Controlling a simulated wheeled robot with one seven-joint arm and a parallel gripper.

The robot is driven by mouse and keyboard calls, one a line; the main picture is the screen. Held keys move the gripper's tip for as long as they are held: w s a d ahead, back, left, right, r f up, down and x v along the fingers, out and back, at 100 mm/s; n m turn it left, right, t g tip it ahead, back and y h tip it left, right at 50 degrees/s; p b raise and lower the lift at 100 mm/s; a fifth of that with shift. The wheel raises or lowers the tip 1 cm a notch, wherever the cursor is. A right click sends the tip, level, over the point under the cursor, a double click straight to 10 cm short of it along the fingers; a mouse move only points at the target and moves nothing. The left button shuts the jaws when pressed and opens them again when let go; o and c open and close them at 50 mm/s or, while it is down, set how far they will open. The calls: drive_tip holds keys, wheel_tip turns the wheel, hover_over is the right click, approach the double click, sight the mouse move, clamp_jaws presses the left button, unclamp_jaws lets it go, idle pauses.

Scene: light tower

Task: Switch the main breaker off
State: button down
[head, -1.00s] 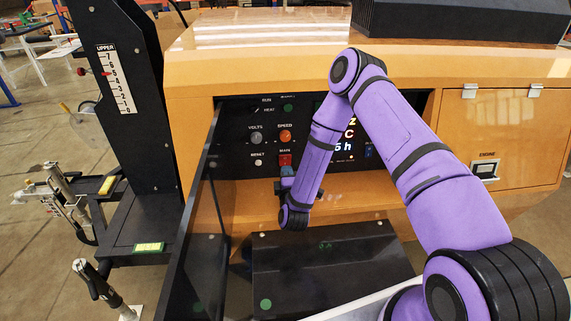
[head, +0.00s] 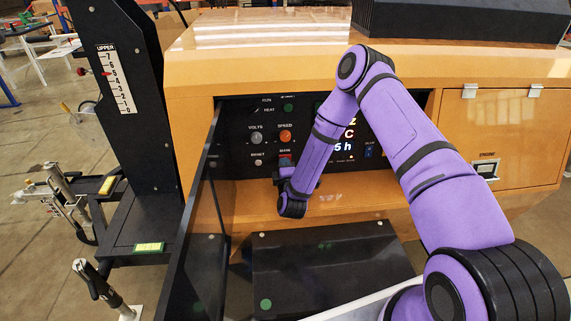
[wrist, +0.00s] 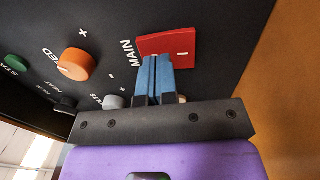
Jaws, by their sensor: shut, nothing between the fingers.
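The main breaker is a red rocker (wrist: 182,46) under the label MAIN on the black control panel (head: 238,115). In the wrist view its face shows a white dash mark near my fingertips. In the head view the red switch is mostly hidden behind my gripper (head: 286,164). My gripper also shows in the wrist view (wrist: 158,58), with its two blue fingers closed together and nothing between them. The fingertips are at the rocker's lower edge and overlap it in the picture. I cannot tell for sure whether they touch it.
An orange SPEED knob (head: 285,137) and a grey VOLTS knob (head: 256,138) sit close by on the panel. A lit display (head: 346,135) is partly behind my arm. An open dark door (head: 196,215) stands left of the panel bay. A black box (head: 330,265) lies in front below.

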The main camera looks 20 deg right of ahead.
drive_tip(key=shift+w+a+f+g, duration=0.1)
drive_tip(key=shift+w+a+g, duration=0.05)
drive_tip(key=shift+g, duration=0.35)
drive_tip(key=shift+w+d+r+g, duration=0.2)
drive_tip(key=shift+r+g, duration=0.1)
drive_tip(key=shift+r, duration=0.1)
drive_tip(key=shift+d, duration=0.2)
drive_tip(key=shift+r, duration=0.1)
drive_tip(key=s+a, duration=0.2)
drive_tip(key=s, duration=0.9)
drive_tip(key=shift+a, duration=0.25)
drive_tip(key=shift+r, duration=0.1)
